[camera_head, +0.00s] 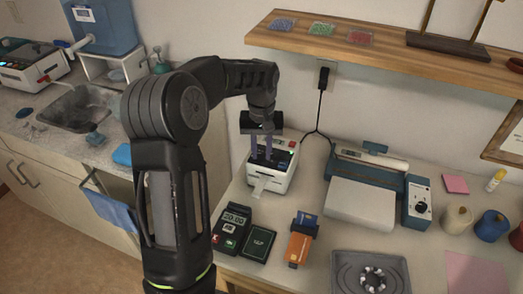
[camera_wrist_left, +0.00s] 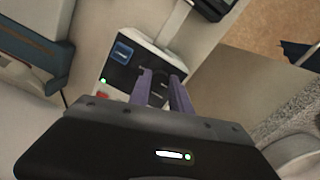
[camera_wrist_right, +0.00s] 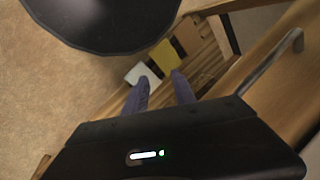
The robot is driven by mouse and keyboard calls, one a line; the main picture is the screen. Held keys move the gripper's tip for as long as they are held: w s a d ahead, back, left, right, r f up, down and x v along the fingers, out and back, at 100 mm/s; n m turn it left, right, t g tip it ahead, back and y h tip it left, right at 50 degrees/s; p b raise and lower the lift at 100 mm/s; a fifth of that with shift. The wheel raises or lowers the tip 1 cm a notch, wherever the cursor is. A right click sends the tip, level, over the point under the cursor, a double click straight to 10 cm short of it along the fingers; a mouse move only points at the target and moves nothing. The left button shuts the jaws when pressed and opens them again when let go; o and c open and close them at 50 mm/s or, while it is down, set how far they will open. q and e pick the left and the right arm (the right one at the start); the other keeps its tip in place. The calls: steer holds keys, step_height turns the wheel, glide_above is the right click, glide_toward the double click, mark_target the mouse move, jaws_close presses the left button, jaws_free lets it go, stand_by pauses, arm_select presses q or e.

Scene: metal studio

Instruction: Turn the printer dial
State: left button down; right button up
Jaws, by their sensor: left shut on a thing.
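The printer (camera_head: 279,181) is a small white box with a dark top panel, a red button and a paper strip at its front. It stands on the counter by the wall, and it also shows in the left wrist view (camera_wrist_left: 150,53). My left gripper (camera_head: 266,160) points down at the printer's top panel. In the left wrist view its purple fingers (camera_wrist_left: 160,88) are closed around the dark dial (camera_wrist_left: 158,87), which they partly hide. A blue switch (camera_wrist_left: 122,52) and a green light sit beside it. My right gripper (camera_wrist_right: 162,92) is away from the counter, fingers apart and empty.
A card terminal (camera_head: 233,226), a dark notebook-like item (camera_head: 259,244) and an orange card holder (camera_head: 299,246) stand in front of the printer. A blue-and-white laminator-like machine (camera_head: 365,190) is to the right. A wooden shelf (camera_head: 390,58) hangs above. A sink (camera_head: 78,108) is at left.

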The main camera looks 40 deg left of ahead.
mark_target(261, 155)
arm_select(q)
steer(key=c, duration=1.2)
jaws_free()
step_height(261, 155, up, 8)
steer(key=shift+f, duration=0.1)
steer(key=shift+f, duration=0.1)
